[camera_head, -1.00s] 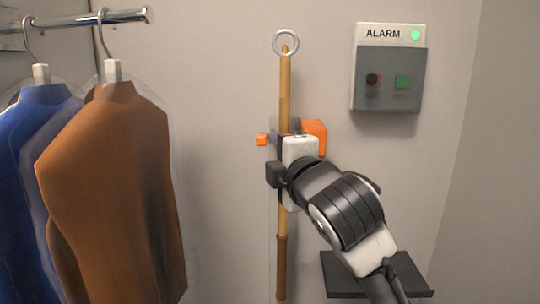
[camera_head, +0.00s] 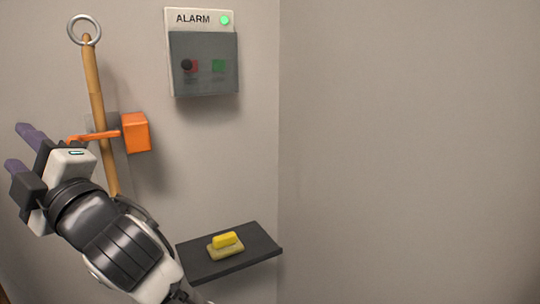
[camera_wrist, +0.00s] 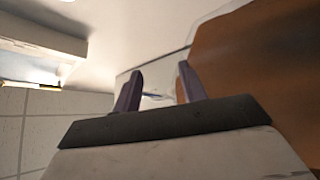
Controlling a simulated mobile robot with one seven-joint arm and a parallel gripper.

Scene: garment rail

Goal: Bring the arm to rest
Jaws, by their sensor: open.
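My gripper (camera_head: 24,149) is at the left of the head view, in front of the wall and left of the wooden pole (camera_head: 97,98). Its two purple-grey fingers are apart with nothing between them. The wrist view shows the same open fingers (camera_wrist: 160,92), with a brown garment (camera_wrist: 265,60) behind them to the right. My arm hides the lower part of the pole.
The pole, topped by a metal ring (camera_head: 85,30), stands at an orange wall clip (camera_head: 135,132). An alarm box (camera_head: 203,65) with a green light is on the wall. A dark shelf (camera_head: 258,246) carries a yellow-handled block (camera_head: 227,240). The right wall is clear.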

